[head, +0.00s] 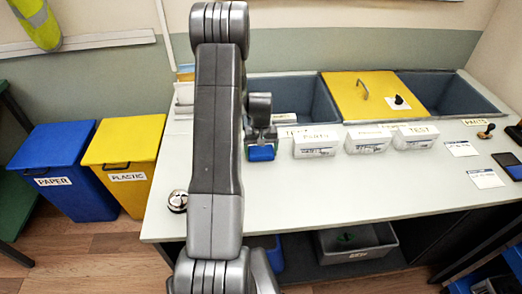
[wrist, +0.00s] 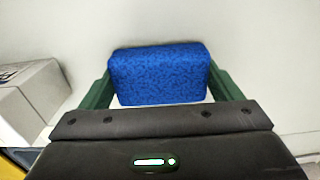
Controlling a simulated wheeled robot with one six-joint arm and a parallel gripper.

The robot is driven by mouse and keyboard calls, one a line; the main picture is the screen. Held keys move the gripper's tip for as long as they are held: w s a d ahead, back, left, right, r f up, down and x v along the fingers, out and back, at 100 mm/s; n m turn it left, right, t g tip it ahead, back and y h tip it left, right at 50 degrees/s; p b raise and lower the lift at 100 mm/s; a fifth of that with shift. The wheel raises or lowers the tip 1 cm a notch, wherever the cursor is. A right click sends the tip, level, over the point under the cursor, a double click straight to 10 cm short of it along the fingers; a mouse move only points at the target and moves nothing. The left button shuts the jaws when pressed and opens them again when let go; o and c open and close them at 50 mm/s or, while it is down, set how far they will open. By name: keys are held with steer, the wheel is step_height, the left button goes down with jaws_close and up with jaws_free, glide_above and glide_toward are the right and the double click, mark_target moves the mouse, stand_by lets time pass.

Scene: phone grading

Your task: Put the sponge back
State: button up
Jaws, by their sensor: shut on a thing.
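The sponge (wrist: 158,74) is a blue speckled block. In the wrist view it sits between the two green fingers of my gripper (wrist: 165,90), which are shut on its left and right sides. In the head view the sponge (head: 262,153) shows as a small blue block under my gripper (head: 261,143), over the white worktop (head: 300,190) near its back left part. I cannot tell whether the sponge touches the worktop. My own arm covers part of the worktop's left side.
White labelled boxes (head: 314,147) stand in a row to the right of the gripper. Behind them are grey bins (head: 297,95), one with a yellow lid (head: 360,96). A round metal item (head: 178,201) is at the left edge. The worktop's front middle is clear.

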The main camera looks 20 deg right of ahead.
mark_target(261, 150)
steer(key=shift+f, duration=0.25)
steer(key=o, duration=0.8)
steer(key=shift+r, duration=0.1)
step_height(261, 150, up, 12)
steer(key=shift+r+b, duration=0.15)
steer(key=shift+b, duration=0.3)
steer(key=shift+f+p, duration=0.35)
steer(key=shift+f, duration=4.65)
